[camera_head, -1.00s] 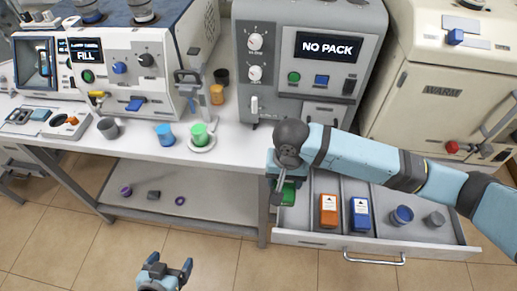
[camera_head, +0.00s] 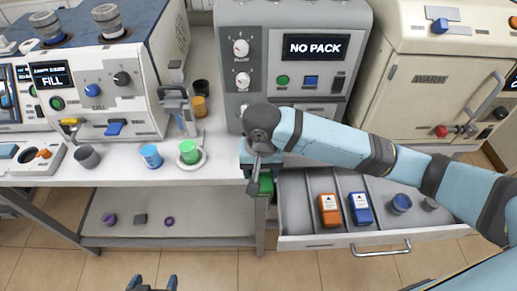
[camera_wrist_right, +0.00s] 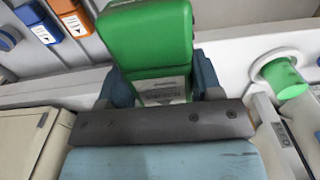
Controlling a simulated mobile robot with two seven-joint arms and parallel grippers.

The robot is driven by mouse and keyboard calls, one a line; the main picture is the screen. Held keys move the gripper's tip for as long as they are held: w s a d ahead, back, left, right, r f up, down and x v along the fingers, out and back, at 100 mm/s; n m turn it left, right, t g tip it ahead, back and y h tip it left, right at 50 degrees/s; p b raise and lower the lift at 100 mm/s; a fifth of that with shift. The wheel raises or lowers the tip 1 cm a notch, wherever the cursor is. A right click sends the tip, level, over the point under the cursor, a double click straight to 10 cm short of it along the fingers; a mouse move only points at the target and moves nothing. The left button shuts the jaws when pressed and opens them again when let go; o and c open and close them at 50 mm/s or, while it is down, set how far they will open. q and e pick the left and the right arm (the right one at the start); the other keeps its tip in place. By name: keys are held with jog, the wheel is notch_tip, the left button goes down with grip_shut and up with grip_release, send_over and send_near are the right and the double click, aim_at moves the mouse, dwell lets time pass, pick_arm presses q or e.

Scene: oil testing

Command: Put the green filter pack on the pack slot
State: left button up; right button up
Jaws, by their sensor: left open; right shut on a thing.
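The green filter pack (camera_head: 266,184) is partly hidden below my right gripper (camera_head: 258,172) in the head view. It is held just left of the open drawer, near the bench's front edge. In the right wrist view the green pack (camera_wrist_right: 150,35) sits between the two fingers of my right gripper (camera_wrist_right: 160,88), which are shut on it. The grey machine (camera_head: 230,75) behind shows "NO PACK" on its screen (camera_head: 315,47); my right arm hides part of its lower front, and I cannot make out the pack slot clearly. My left gripper (camera_head: 151,283) is open and empty at the bottom edge.
The open drawer (camera_head: 345,240) holds an orange pack (camera_head: 329,210), a blue pack (camera_head: 360,208) and round parts. A green cup (camera_head: 189,151) on a saucer, a blue cup (camera_head: 150,156) and a grey cup (camera_head: 87,157) stand on the bench left of the gripper.

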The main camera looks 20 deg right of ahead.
jog(key=w+d, duration=0.1)
jog(key=w, duration=0.2)
jog(key=w+d+f, duration=0.1)
jog(key=w, duration=0.3)
jog(key=w+d, duration=0.1)
jog(key=w, duration=0.3)
jog(key=shift+f, duration=0.3)
jog(key=shift+w+d+f+p, duration=0.1)
jog(key=shift+f+p, duration=0.15)
jog(key=shift+f, duration=1.1)
jog(key=shift+w+f+p, duration=0.1)
jog(key=shift+f+p, duration=0.1)
jog(key=shift+f, duration=1.15)
jog(key=shift+s, duration=0.1)
jog(key=o, duration=1)
jog(key=shift+f, duration=0.1)
